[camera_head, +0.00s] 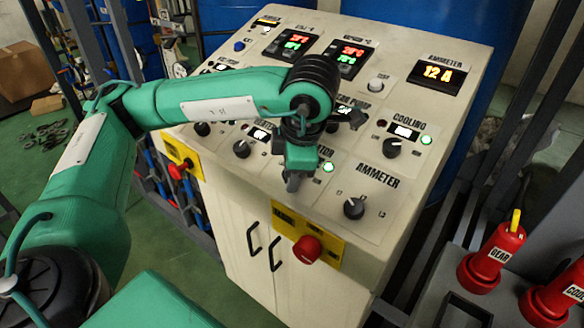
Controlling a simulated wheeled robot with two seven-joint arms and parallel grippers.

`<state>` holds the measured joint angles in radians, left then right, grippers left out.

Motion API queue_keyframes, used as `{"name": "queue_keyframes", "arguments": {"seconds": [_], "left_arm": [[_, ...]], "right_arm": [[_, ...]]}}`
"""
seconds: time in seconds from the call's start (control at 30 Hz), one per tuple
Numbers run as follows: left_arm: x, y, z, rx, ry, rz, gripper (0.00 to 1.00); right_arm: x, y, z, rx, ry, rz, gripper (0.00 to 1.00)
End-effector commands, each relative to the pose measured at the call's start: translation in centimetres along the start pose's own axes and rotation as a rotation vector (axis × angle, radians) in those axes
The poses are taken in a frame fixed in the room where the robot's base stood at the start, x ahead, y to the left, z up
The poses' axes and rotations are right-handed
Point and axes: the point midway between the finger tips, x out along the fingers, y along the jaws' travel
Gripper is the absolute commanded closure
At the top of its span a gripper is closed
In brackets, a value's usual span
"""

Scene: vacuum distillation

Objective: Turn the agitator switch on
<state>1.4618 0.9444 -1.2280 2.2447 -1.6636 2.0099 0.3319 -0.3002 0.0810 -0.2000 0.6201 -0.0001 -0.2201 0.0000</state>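The white control panel (225,135) stands ahead of me, with several black rotary knobs on its sloped top. My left arm reaches in from the left, and my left gripper (293,183) points down over the panel's front middle. It covers most of a section whose visible label ends in "TOR" (325,153), apparently the agitator section. A green light (328,167) is lit there, just right of the gripper. The agitator switch itself is hidden behind the gripper, so I cannot tell its position or whether the fingers touch or grip it. My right gripper is out of view.
The ammeter knob (354,208) is right of the gripper, and the cooling knob (392,148) is beyond it. A red emergency button (307,249) is on the front edge, another (177,171) at left. Red "GEAR" container (492,258) stands at right.

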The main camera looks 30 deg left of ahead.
Motion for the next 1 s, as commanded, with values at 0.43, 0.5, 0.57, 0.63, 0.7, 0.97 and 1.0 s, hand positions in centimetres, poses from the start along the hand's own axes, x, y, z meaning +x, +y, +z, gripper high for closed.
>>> {"name": "queue_keyframes", "arguments": {"seconds": [0.43,0.5,0.57,0.63,0.7,0.97,1.0], "left_arm": [[-0.4,0.0,0.0,0.000,0.001,-0.001,0.47],[-0.9,0.0,0.0,0.001,0.000,0.000,0.47],[-1.4,0.0,0.1,0.000,-0.001,0.001,0.47],[-2.2,0.0,0.1,-0.001,-0.001,0.002,0.47],[-3.1,0.0,0.0,0.000,-0.001,0.002,0.47],[-6.4,0.0,0.1,-0.001,-0.002,0.003,0.47],[-6.9,0.0,0.1,-0.001,-0.001,0.002,0.47]], "right_arm": [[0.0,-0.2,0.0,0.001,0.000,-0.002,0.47],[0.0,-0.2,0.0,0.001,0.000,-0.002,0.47],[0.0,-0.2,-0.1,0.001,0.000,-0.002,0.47],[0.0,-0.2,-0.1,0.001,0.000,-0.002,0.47],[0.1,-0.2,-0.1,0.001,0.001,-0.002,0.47],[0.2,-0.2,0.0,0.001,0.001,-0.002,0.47],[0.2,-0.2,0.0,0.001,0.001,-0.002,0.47]]}}
